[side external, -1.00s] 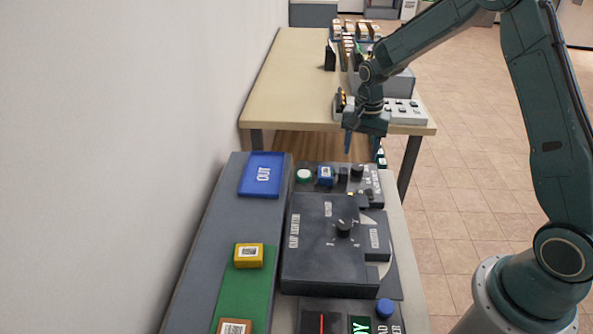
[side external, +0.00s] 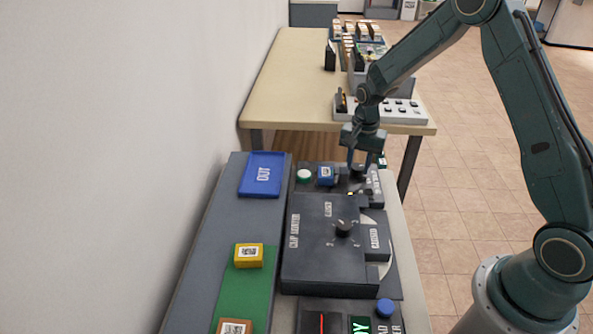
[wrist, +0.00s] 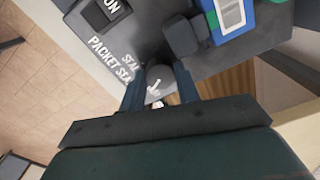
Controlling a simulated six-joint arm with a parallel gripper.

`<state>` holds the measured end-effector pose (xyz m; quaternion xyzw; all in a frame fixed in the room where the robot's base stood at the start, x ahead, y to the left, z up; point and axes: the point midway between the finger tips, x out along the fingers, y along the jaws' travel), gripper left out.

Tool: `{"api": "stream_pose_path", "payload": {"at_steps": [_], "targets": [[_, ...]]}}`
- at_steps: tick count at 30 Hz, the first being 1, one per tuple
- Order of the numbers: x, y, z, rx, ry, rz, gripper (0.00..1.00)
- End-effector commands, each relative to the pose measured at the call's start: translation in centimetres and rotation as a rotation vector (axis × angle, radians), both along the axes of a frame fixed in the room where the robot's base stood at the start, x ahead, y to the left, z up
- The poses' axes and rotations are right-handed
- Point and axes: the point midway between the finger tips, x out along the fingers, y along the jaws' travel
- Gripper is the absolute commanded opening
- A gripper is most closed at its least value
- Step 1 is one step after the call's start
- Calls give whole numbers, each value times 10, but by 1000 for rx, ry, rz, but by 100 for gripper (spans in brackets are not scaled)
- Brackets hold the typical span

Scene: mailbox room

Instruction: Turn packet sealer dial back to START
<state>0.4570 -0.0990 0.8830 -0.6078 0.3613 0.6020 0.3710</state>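The packet sealer (side external: 376,189) is a dark grey unit at the far end of the bench, with its lettering partly visible in the wrist view. Its dial (wrist: 160,74) is a dark round knob near the unit's edge, with a white mark beside it in the wrist view. My gripper (wrist: 162,80) points down at the dial, one finger on each side. The fingers stand apart, and I cannot tell whether they touch the knob. In the side view my gripper (side external: 364,166) largely covers the dial. The START label cannot be read.
A blue OUT tray (side external: 262,175) lies left. A wooden table (side external: 285,90) stands beyond.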

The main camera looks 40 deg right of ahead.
Motion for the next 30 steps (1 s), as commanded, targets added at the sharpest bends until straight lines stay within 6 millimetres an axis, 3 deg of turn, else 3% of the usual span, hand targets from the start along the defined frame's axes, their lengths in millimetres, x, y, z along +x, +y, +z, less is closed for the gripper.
{"api": "stream_pose_path", "payload": {"at_steps": [24,25,27,30], "targets": [[0,0,1,0,0,136,9],[0,0,1,0,0,136,38],[0,0,0,0,0,135,52],[0,0,0,0,0,135,54]]}}
